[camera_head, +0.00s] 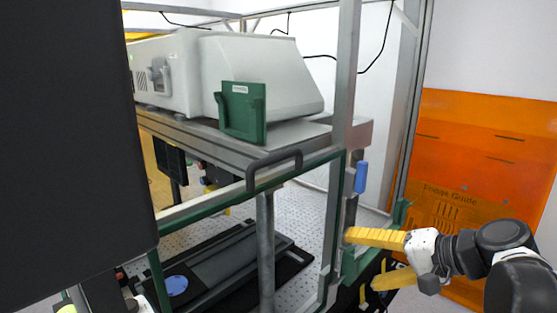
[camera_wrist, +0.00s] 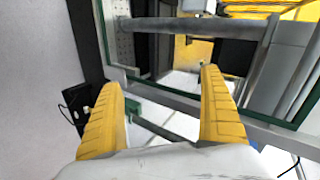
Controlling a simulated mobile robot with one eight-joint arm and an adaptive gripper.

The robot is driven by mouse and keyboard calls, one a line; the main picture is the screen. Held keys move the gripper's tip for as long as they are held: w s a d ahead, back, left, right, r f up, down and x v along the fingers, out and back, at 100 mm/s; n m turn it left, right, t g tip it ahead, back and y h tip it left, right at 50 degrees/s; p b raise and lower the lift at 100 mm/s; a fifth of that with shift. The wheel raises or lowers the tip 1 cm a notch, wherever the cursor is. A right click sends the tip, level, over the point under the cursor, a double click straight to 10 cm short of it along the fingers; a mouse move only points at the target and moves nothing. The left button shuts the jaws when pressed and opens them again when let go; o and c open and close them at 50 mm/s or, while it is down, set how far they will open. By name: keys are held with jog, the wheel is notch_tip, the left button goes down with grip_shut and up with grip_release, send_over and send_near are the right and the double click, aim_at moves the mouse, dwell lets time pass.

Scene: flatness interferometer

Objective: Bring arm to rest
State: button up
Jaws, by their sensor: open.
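My gripper (camera_head: 360,260) is at the lower right of the head view, at the end of my black and white arm. Its two yellow fingers are spread apart and point left, toward the corner post of the instrument frame (camera_head: 343,100). In the wrist view my gripper (camera_wrist: 160,80) shows both ribbed yellow fingers wide apart with nothing between them. From the head view I cannot tell whether the fingers touch the green-edged frame beside them.
A grey instrument (camera_head: 260,70) sits on a raised bench, with a green panel (camera_head: 242,112) in front. A dark handle (camera_head: 274,168) is on the green-edged door. An orange panel (camera_head: 480,160) stands behind my arm. A large dark surface blocks the left side of the head view.

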jog(key=s+d+f+n+g+h+b, duration=0.1)
jog(key=s+f+n+h+b, duration=0.3)
jog(key=s+f, duration=0.8)
jog(key=s+n+h, duration=0.1)
jog(key=n+h, duration=0.1)
jog(key=h, duration=0.2)
jog(key=shift+f+n, duration=0.3)
